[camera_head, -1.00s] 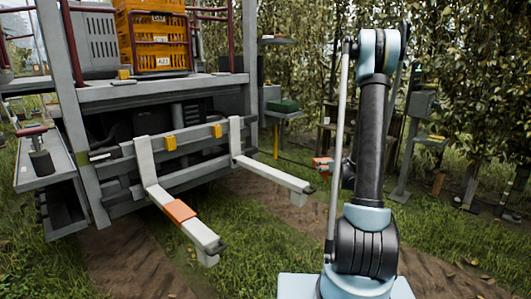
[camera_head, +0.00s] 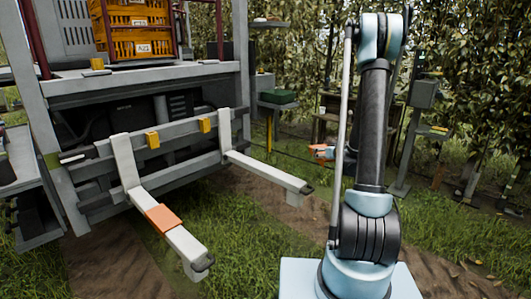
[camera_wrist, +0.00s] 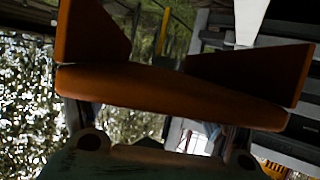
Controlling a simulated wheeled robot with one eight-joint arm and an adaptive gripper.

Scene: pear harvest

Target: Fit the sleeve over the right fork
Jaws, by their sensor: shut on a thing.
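The right fork (camera_head: 265,172) is a pale bar reaching out from the carriage, with a dark tip. It is bare along its visible length. The left fork (camera_head: 182,243) has an orange sleeve (camera_head: 163,219) around its middle. Another orange sleeve (camera_wrist: 170,95) fills much of the wrist view, a channel with two raised side walls. My gripper (camera_wrist: 165,155) is shut on it. In the head view this held sleeve (camera_head: 321,152) shows small, left of my arm and apart from the right fork. The gripper itself is mostly hidden behind my arm there.
The grey carriage (camera_head: 165,163) has yellow blocks on its rail. Orange crates (camera_head: 138,42) stand on the platform above. A post with a small shelf (camera_head: 278,105) stands behind the right fork. Grass lies open between the forks and my base.

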